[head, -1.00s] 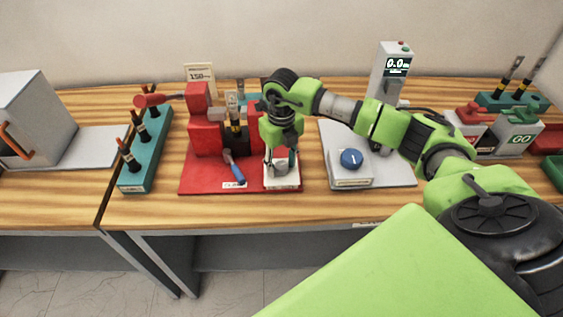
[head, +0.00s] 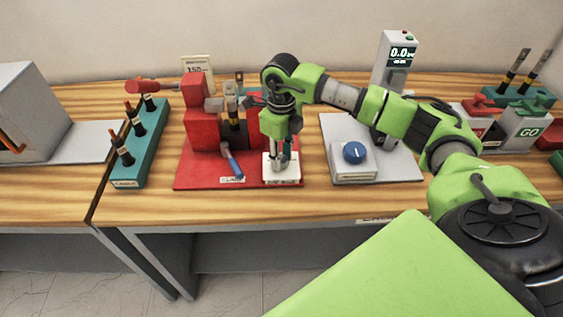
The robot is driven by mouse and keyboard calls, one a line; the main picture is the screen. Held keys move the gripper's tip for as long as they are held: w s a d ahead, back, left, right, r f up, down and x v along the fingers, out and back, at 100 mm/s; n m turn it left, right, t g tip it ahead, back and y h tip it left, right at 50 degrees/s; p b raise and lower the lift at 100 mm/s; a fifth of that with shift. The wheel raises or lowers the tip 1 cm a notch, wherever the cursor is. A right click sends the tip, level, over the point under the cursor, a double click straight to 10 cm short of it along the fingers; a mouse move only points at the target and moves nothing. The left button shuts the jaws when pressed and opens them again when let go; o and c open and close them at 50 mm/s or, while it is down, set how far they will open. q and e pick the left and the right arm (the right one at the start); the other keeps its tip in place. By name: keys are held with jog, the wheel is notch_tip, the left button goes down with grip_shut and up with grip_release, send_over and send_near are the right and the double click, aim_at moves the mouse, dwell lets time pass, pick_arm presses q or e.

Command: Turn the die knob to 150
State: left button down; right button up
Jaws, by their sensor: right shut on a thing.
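A red press-like fixture (head: 200,128) stands on a red base plate (head: 198,177) in the middle of the bench. A small white block (head: 269,173) sits at the plate's front right corner; its label is too small to read. My right gripper (head: 281,174) points straight down over this block. It is shut on a small knob there, which its fingers and wrist mostly hide. I cannot read the knob's setting. A card (head: 196,68) behind the fixture appears to read 150. My left gripper is out of view.
A blue dial (head: 354,152) sits on a grey unit to the right, with a 0.0 display (head: 402,53) behind it. A blue-handled lever (head: 233,163) is close left of the gripper. A teal rack (head: 145,150) stands farther left.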

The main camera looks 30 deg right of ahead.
jog(key=n+b, duration=0.2)
jog(key=n, duration=0.1)
jog(key=shift+w+f+n+b, duration=0.1)
jog(key=shift+f+n+b, duration=0.05)
jog(key=shift+n+b, duration=0.2)
jog(key=shift+r+n+b, duration=0.2)
jog(key=shift+n+b, duration=0.95)
jog(key=shift+n, duration=0.5)
jog(key=o, duration=1.1)
notch_tip(320, 180, up, 12)
